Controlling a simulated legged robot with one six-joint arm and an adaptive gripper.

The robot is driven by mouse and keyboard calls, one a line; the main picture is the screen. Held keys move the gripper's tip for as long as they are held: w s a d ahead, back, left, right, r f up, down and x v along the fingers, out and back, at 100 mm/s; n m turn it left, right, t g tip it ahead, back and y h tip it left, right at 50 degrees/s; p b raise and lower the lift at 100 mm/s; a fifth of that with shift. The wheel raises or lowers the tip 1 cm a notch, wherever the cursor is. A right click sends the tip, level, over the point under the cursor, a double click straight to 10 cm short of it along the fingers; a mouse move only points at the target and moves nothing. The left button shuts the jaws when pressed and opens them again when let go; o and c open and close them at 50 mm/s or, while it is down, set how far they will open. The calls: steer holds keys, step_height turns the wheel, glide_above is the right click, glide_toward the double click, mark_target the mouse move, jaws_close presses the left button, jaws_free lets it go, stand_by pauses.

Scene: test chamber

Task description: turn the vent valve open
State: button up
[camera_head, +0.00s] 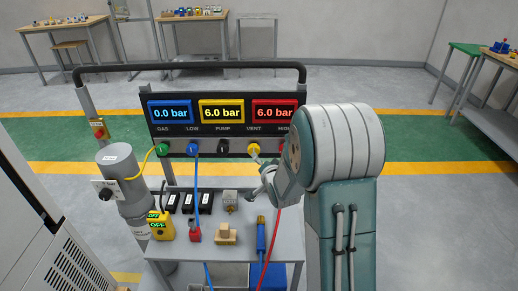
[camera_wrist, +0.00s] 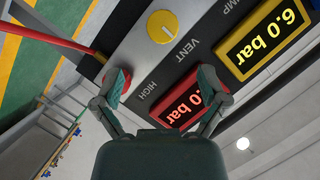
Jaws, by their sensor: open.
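The yellow vent valve knob (camera_wrist: 162,27) is on the dark panel (camera_head: 180,131) beside the VENT label. It has a pale pointer mark. It also shows in the head view (camera_head: 253,149), close to my gripper (camera_head: 258,172). In the wrist view my gripper (camera_wrist: 162,84) is open, with its two fingers spread apart and nothing between them but panel face. The yellow knob lies beyond the fingertips, apart from them. The left finger overlaps the red knob (camera_wrist: 124,84) by the HIGH label in the picture; I cannot tell whether they touch.
The panel displays read 0.0 bar on blue (camera_head: 170,112), 6.0 bar on yellow (camera_head: 222,112) and 6.0 bar on red (camera_head: 274,109). Green (camera_head: 162,149), blue (camera_head: 192,148) and black (camera_head: 223,147) knobs sit left of the yellow one. A cart shelf (camera_head: 273,232) below holds several items.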

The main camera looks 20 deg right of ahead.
mark_target(255, 151)
steer(key=x, duration=1)
steer(key=shift+w+a, duration=0.15)
steer(key=shift+a, duration=0.15)
steer(key=c, duration=1.1)
